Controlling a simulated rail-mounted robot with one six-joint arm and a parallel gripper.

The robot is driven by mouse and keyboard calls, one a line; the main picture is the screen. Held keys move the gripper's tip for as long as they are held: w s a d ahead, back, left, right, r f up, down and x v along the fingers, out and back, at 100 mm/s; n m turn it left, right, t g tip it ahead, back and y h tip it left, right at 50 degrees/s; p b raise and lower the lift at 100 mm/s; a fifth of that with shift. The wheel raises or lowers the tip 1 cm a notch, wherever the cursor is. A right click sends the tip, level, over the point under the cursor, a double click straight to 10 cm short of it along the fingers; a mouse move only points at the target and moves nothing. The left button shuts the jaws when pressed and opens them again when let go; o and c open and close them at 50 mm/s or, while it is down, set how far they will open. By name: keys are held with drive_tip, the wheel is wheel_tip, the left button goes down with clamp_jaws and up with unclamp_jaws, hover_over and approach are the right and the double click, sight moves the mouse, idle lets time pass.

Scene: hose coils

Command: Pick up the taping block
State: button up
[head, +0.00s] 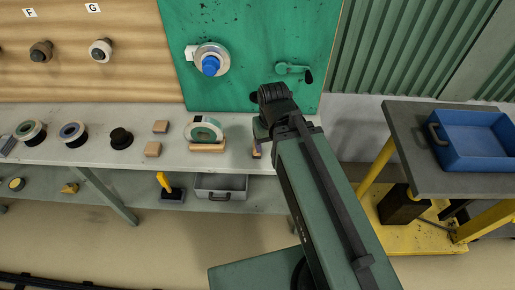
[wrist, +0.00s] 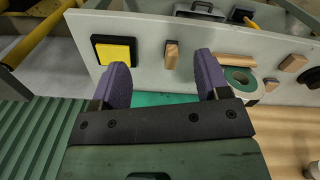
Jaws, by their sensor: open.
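Several small tan wooden blocks lie on the grey bench; I cannot tell for sure which is the taping block. One block (wrist: 171,54) shows beyond my gripper (wrist: 161,62), in the gap between its purple fingers in the wrist view. My gripper is open and empty, with the block apart from both fingers. In the head view, my arm largely hides the fingers and that part of the bench. A longer block (head: 207,147) lies by a green-and-white tape roll (head: 204,128); both also show in the wrist view. Two more blocks (head: 160,127) (head: 152,149) lie to the left.
A yellow-and-black square pad (wrist: 115,51) lies beside the block in the wrist view. A green panel (head: 240,45) rises behind the bench. A blue tray (head: 470,140) stands on a trolley at right. More rolls (head: 73,134) sit at left.

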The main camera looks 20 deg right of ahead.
drive_tip(key=shift+c, duration=0.3)
drive_tip(key=w+f+b, duration=0.4)
drive_tip(key=w, duration=0.1)
drive_tip(key=w+f+m+b, duration=0.1)
drive_tip(key=w+f+b, duration=0.3)
drive_tip(key=w, duration=0.1)
drive_tip(key=w+f+m+b, duration=0.1)
drive_tip(key=w+f+b, duration=0.3)
drive_tip(key=w, duration=0.1)
drive_tip(key=shift+w+a+f, duration=0.2)
drive_tip(key=shift+w+a, duration=0.05)
drive_tip(key=shift+w, duration=0.1)
drive_tip(key=shift+r+m+p, duration=0.45)
drive_tip(key=shift+r+m, duration=0.1)
drive_tip(key=shift+m, duration=0.05)
drive_tip(key=shift+s+r, duration=0.1)
drive_tip(key=shift+s, duration=0.25)
wheel_tip(320, 180, down, 11)
drive_tip(key=b, duration=1.1)
drive_tip(key=shift+r, duration=0.15)
drive_tip(key=shift+s, duration=0.1)
drive_tip(key=c, duration=1.1)
